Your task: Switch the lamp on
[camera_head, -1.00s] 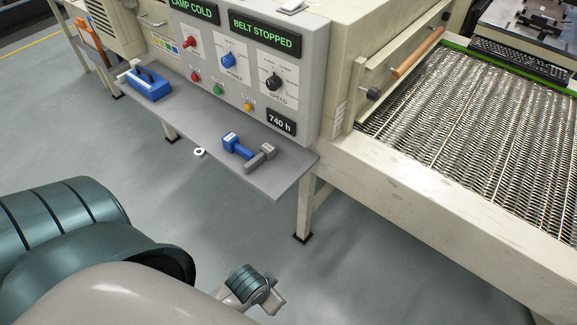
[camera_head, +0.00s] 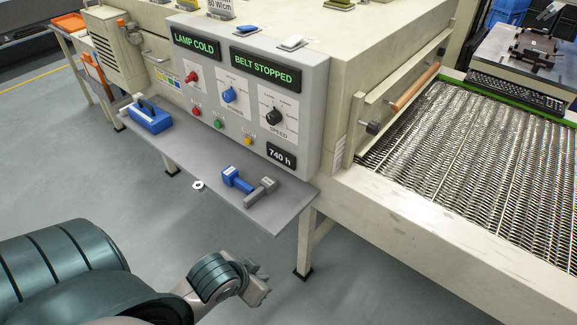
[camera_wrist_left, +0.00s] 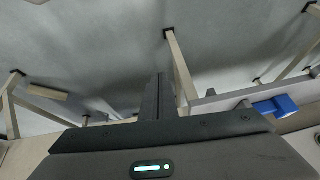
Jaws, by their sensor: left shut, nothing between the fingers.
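The control panel (camera_head: 310,115) shows a "LAMP COLD" display (camera_head: 196,43) above a red knob (camera_head: 193,77). The knob's own label is too small to read. A blue power knob (camera_head: 229,96) and a black speed knob (camera_head: 274,117) sit to its right. Below are a red button (camera_head: 196,111), a green button (camera_head: 218,124) and a yellow button (camera_head: 247,140). My left gripper (camera_head: 262,279) is shut and empty, low in front of the shelf and well apart from the panel. Its dark fingers also show in the left wrist view (camera_wrist_left: 157,97). My right gripper is out of view.
A grey shelf (camera_head: 190,165) juts out below the panel. A mesh belt (camera_head: 460,170) lies to the right.

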